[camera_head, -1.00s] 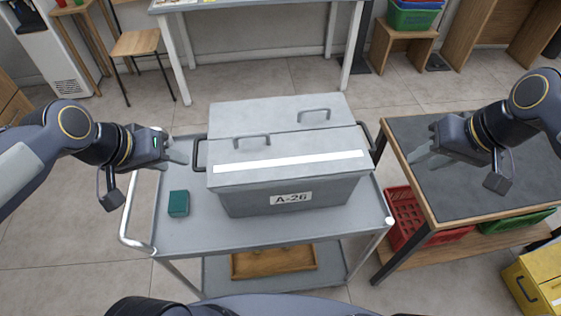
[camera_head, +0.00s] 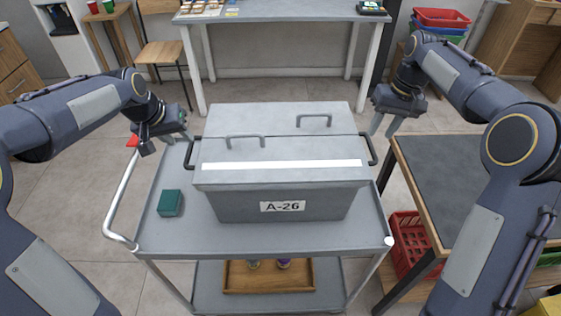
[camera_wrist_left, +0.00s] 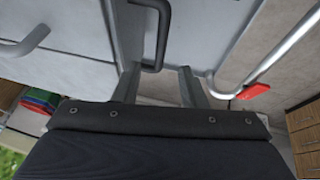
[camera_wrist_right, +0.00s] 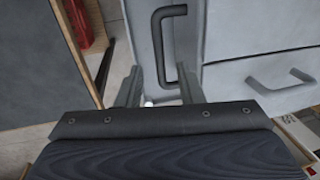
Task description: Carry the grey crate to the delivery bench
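The grey crate (camera_head: 282,207), labelled A-26, stands closed on the top shelf of a grey trolley (camera_head: 180,235). It has a dark handle at each end. My left gripper (camera_head: 186,138) is open and empty near the left handle (camera_head: 192,152); in the left wrist view that handle (camera_wrist_left: 158,40) lies ahead of and between the spread fingers (camera_wrist_left: 158,85). My right gripper (camera_head: 383,128) is open and empty near the right handle (camera_head: 371,150); in the right wrist view that handle (camera_wrist_right: 160,45) lies ahead between the fingers (camera_wrist_right: 160,85). Neither gripper clearly touches the crate. Which bench is the delivery bench cannot be told.
A small green box (camera_head: 170,203) sits on the trolley left of the crate. A dark-topped table (camera_head: 440,180) stands close on the right, with a red crate (camera_head: 408,240) below. A grey bench (camera_head: 285,12) is at the back. A wooden tray (camera_head: 300,282) is on the lower shelf.

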